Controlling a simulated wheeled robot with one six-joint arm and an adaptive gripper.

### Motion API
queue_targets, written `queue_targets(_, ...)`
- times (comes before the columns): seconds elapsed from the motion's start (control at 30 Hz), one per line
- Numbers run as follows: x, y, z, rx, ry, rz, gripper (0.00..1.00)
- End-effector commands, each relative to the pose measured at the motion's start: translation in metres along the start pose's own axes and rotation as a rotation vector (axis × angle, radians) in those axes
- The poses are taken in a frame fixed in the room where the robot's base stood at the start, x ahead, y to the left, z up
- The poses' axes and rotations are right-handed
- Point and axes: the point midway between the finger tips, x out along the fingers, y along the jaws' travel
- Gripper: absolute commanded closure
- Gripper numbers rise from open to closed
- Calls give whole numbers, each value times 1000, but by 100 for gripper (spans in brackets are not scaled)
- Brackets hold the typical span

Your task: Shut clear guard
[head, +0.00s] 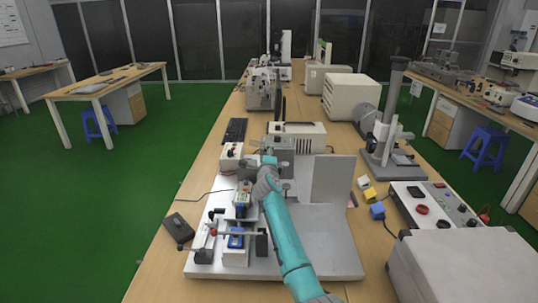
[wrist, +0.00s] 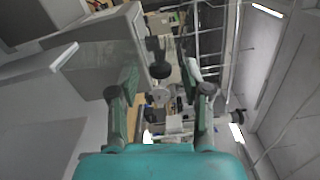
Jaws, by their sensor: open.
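My gripper (head: 268,163) is at the fixture on the table, low over its back part, with my teal arm reaching in from the front right. In the wrist view my gripper (wrist: 165,78) has its two fingers spread apart, with nothing clearly held between them. A see-through grey panel (wrist: 108,66), which looks like the clear guard, lies beside and behind the left finger; I cannot tell if they touch. A dark knob (wrist: 160,68) shows between the fingers. In the head view an upright grey plate (head: 334,180) stands right of my gripper; I cannot tell whether it is the guard.
The fixture's metal base plate (head: 335,245) carries a red-handled clamp (head: 218,232) and blue parts. A dark box (head: 179,227) lies to the left. Yellow and blue blocks (head: 377,211) and a control panel (head: 437,205) are to the right.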

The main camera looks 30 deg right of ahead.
Motion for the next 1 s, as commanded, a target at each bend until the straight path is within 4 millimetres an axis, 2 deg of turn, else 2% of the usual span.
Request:
queue_targets(0.03, 0, 0, 0, 0, 0, 0, 59)
queue_targets(0.2, 0, 0, 0, 0, 0, 0, 100)
queue_targets(0.67, 0, -1, 4, -42, 0, 1, 100)
queue_targets(1.0, 0, -3, 27, -271, -2, 0, 100)
